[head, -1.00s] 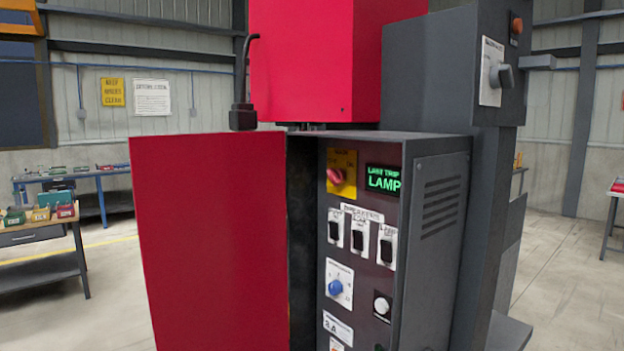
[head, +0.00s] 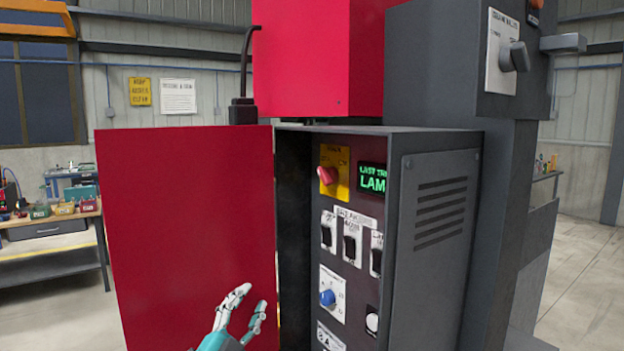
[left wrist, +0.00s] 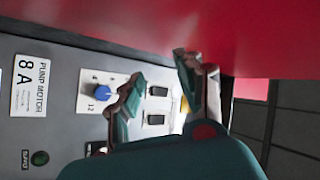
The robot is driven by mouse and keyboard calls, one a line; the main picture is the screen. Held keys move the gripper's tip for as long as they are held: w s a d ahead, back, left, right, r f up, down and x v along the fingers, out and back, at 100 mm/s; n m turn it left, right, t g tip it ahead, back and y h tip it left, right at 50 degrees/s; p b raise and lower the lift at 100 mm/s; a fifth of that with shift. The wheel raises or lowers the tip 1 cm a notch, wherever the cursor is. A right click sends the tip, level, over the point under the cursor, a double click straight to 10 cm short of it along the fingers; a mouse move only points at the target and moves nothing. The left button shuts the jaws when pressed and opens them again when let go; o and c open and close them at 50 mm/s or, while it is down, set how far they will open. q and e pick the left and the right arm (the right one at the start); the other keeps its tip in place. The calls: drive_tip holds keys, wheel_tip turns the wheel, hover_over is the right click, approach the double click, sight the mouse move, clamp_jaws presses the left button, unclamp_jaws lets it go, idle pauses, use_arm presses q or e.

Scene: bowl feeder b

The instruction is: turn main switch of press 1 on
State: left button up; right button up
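The main switch is a red rotary knob (head: 326,175) on a yellow plate (head: 341,182), at the top of the control panel inside the open grey cabinet (head: 436,144). Its position marks are too small to read. In the left wrist view a bit of yellow (left wrist: 185,105) shows between my fingers; the red knob cannot be made out there. My left gripper (head: 254,299) is open and empty, in front of the red door, lower and left of the knob and apart from it. Its two fingers also show in the left wrist view (left wrist: 160,70). My right gripper is not in view.
The red door (head: 190,220) stands open left of the panel. Below the knob are several black breakers (head: 349,246) and a blue dial (head: 327,298). A green lit lamp sign (head: 373,179) is beside the knob.

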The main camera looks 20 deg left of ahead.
sight(321, 177)
use_arm(q)
drive_tip(key=s+d+r+m+g+h, duration=0.1)
drive_tip(key=d+r+m+g+h, duration=0.2)
drive_tip(key=r+m+h, duration=0.6)
drive_tip(key=s+d+r+m+g+h, duration=0.25)
drive_tip(key=r+m+h, duration=0.45)
drive_tip(key=r+m, duration=0.45)
drive_tip(key=a+r+m+g+y, duration=0.3)
drive_tip(key=a+r+m+y, duration=0.1)
drive_tip(key=a+y, duration=0.2)
drive_tip(key=p+x, duration=0.2)
drive_tip(key=x, duration=0.3)
drive_tip(key=p+x, duration=0.2)
drive_tip(key=x, duration=0.3)
drive_tip(key=p+x, duration=0.2)
drive_tip(key=x, duration=0.3)
drive_tip(key=shift+d, duration=0.6)
drive_tip(key=shift+w+d+f+p, duration=0.1)
drive_tip(key=shift+w+d+p, duration=0.2)
drive_tip(key=shift+p, duration=0.05)
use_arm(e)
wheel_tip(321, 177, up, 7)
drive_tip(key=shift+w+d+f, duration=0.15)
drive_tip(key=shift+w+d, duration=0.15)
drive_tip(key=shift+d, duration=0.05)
use_arm(q)
clamp_jaws()
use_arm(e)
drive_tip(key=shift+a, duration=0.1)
